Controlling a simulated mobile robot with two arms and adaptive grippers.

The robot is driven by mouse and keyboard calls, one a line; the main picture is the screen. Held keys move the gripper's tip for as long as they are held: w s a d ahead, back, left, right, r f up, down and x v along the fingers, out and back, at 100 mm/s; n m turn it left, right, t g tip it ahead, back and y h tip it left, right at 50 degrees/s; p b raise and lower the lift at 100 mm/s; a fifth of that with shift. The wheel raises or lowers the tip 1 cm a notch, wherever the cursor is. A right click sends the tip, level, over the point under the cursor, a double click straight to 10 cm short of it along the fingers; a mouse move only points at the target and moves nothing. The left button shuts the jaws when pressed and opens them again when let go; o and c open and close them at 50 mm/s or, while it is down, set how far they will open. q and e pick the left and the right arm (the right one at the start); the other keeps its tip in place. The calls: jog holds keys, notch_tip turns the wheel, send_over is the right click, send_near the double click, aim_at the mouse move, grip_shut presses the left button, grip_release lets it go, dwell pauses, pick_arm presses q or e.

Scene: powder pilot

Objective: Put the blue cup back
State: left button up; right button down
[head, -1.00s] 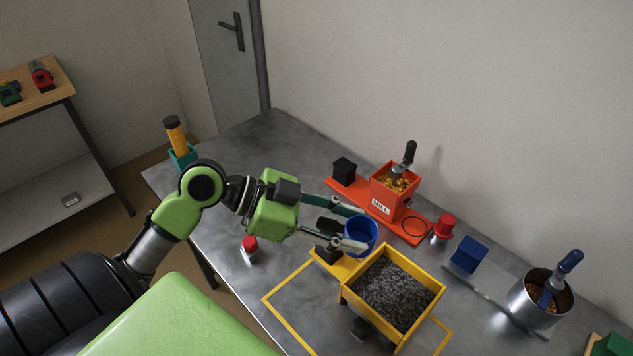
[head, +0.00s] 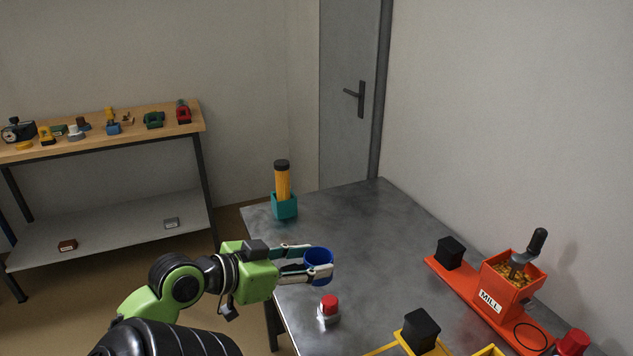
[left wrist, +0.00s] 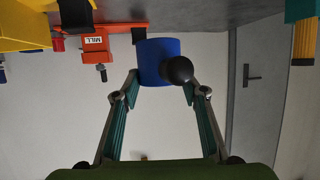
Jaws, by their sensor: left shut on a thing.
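The blue cup (head: 321,257) is between the fingers of my left gripper (head: 316,262), which is shut on it. The cup is held in the air over the left side of the grey table. In the left wrist view the blue cup (left wrist: 153,62) sits between the fingertips, with a black round knob (left wrist: 180,70) in front of it. The orange mill (head: 511,284) stands on an orange base at the right, with a dark ring (head: 530,337) marked on its near end. My right gripper is not in view.
A red-topped button (head: 329,307) stands near the table's front edge, below the cup. A teal holder (head: 285,207) with a yellow cylinder stands at the table's far left corner. A black block (head: 421,330) is on the yellow frame. The table's middle (head: 370,240) is clear.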

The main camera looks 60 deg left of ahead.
pick_arm(q)
jog(key=w+a+f, duration=0.2)
jog(key=a+f, duration=0.1)
jog(key=a, duration=0.1)
jog(key=w+a+f, duration=0.5)
jog(key=a+f, duration=0.1)
jog(key=a, duration=0.1)
jog(key=shift+w+a+f+b, duration=0.35)
jog(key=shift+w+b, duration=0.05)
notch_tip(320, 180, down, 3)
jog(key=shift+a+f, duration=0.1)
jog(key=shift+f, duration=0.1)
jog(key=shift+f, duration=0.2)
jog(key=o, duration=1.5)
jog(key=shift+o, duration=0.2)
